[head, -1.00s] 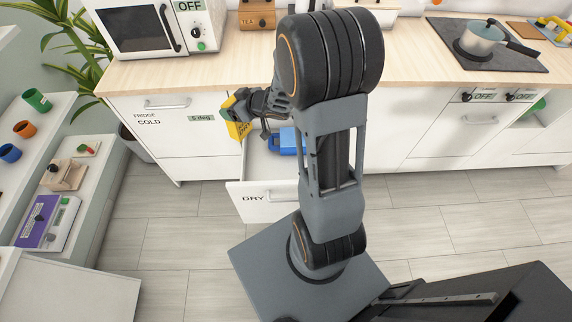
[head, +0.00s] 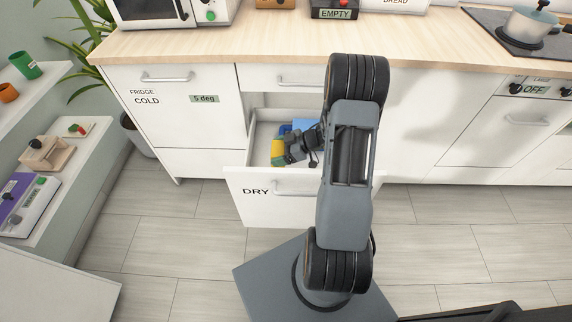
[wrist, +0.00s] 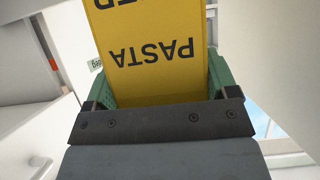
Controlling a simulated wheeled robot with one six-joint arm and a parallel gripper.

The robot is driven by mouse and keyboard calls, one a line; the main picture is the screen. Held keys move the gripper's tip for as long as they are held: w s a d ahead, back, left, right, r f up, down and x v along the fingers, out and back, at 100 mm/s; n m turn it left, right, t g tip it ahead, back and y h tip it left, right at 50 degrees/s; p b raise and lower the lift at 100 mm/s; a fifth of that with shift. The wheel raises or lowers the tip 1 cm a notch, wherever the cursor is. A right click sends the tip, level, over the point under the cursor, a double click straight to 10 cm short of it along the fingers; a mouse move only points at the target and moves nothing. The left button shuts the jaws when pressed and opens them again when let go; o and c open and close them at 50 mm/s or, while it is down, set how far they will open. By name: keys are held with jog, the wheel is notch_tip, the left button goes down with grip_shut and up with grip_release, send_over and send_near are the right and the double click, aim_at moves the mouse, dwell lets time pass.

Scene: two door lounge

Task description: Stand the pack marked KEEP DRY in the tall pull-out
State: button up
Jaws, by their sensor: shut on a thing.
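My gripper (head: 288,151) is shut on a yellow pack (head: 278,153). In the wrist view the pack (wrist: 150,60) sits between the green fingers, with PASTA printed upside down and a second line cut off at the edge. I cannot read KEEP DRY on it. In the head view the pack is tilted slightly and is over or within the opening of the pull-out marked DRY (head: 290,208), which stands open. Whether it touches the pull-out's floor I cannot tell. A blue thing (head: 286,128) lies behind the gripper inside the pull-out, partly hidden by my gripper.
The fridge front (head: 165,105) is shut, left of the pull-out. The counter (head: 260,45) above carries a microwave (head: 150,12) and a box marked EMPTY (head: 335,10). Open shelves (head: 60,150) stand at the left. The floor left of the pull-out is clear.

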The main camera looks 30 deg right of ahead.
jog(key=shift+f+b, duration=0.75)
jog(key=shift+f, duration=2.55)
jog(key=o, duration=1.4)
